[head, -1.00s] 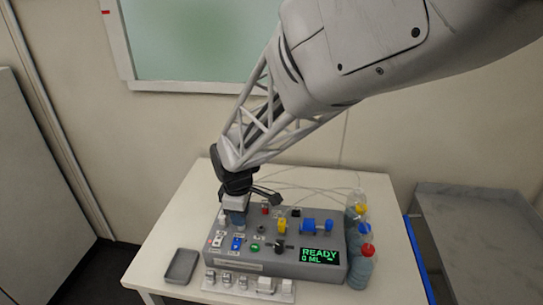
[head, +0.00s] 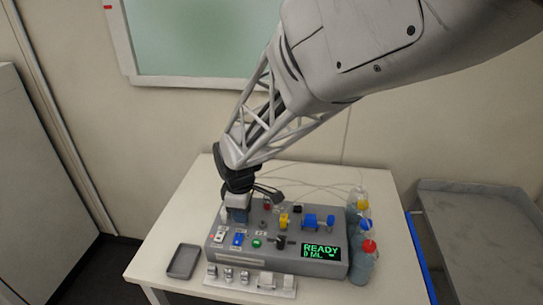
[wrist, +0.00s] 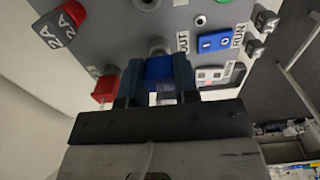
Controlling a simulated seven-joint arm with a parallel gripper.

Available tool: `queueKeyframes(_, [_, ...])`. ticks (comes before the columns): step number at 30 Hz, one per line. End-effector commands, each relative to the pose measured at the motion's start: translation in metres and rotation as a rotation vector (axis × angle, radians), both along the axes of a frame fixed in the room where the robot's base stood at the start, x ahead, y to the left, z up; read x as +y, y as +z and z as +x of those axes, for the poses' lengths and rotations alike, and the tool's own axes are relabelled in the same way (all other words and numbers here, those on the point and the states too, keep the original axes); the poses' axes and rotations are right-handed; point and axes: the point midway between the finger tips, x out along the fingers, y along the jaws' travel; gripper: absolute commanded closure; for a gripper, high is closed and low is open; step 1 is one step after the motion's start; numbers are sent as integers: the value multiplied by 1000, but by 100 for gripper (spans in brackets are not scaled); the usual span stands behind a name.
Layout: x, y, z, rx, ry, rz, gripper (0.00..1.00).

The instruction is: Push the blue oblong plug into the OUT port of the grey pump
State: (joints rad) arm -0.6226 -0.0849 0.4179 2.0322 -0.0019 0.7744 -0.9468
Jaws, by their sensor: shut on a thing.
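The grey pump (head: 262,260) is a box on the white table, with a green screen reading READY 0 ML. My gripper (head: 238,215) is over the left part of its top panel. In the wrist view my gripper (wrist: 160,75) is shut on the blue plug (wrist: 159,68), held between its two dark fingers. A round grey fitting (wrist: 158,46) shows just beyond the plug, close to the OUT label (wrist: 183,42). The plug's lower end is hidden, so I cannot tell whether it is in the port.
Around the plug are a blue rocker switch (wrist: 214,41), a red connector (wrist: 104,90) and a red knob tagged 2A (wrist: 72,14). Bottles (head: 362,240) stand at the pump's right. A small grey tray (head: 184,261) lies at its left, and a connector rack (head: 250,283) in front.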

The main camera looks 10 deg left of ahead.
Motion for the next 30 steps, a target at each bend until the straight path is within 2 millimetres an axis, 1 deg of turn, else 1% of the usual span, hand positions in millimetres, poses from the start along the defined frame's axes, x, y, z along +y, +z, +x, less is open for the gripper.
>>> queueKeyframes(15, [0, -1, 0, 0, 0, 0, 96])
queueKeyframes(30, [0, -6, 0, 0, 0, 0, 96])
